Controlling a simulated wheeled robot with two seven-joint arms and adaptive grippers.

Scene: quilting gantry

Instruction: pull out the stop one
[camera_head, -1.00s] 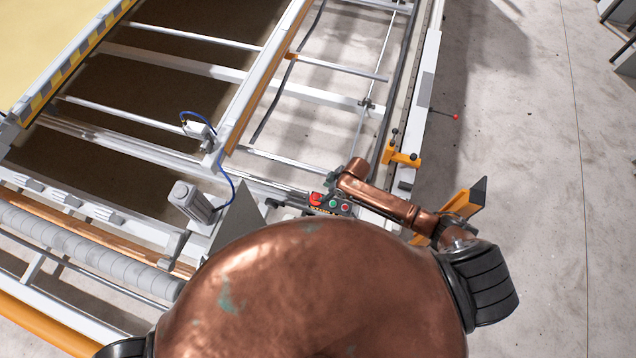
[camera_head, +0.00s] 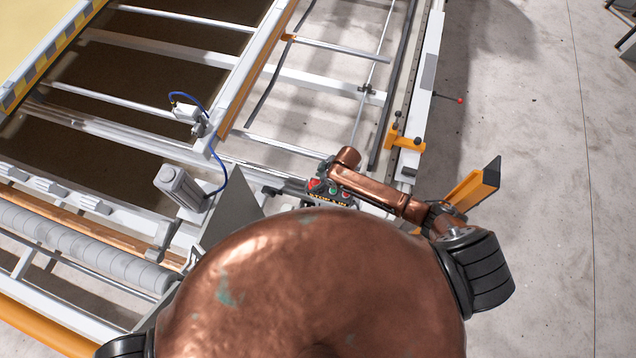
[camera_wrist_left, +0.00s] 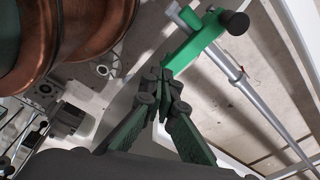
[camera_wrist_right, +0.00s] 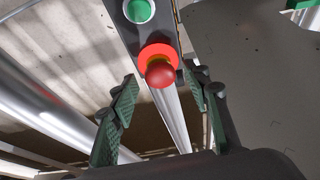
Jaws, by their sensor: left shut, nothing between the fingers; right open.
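The stop button is a red knob on a red and yellow collar (camera_wrist_right: 160,73), on a dark control box that also shows in the head view (camera_head: 328,197). In the right wrist view my right gripper (camera_wrist_right: 161,80) is open, with one green-padded finger on either side of the knob. I cannot tell how far the fingertips stand from it. In the head view my copper right arm reaches to the box and its gripper (camera_head: 325,167) is small and partly hidden. My left gripper (camera_wrist_left: 158,82) is shut and empty in the left wrist view, away from the box.
A green button (camera_wrist_right: 139,10) sits on the box beside the stop button. A green bracket with a black knob (camera_wrist_left: 236,22) is close to my left fingertips. Frame rails and a grey motor (camera_head: 180,186) lie left of the box. Floor (camera_head: 540,130) is open at the right.

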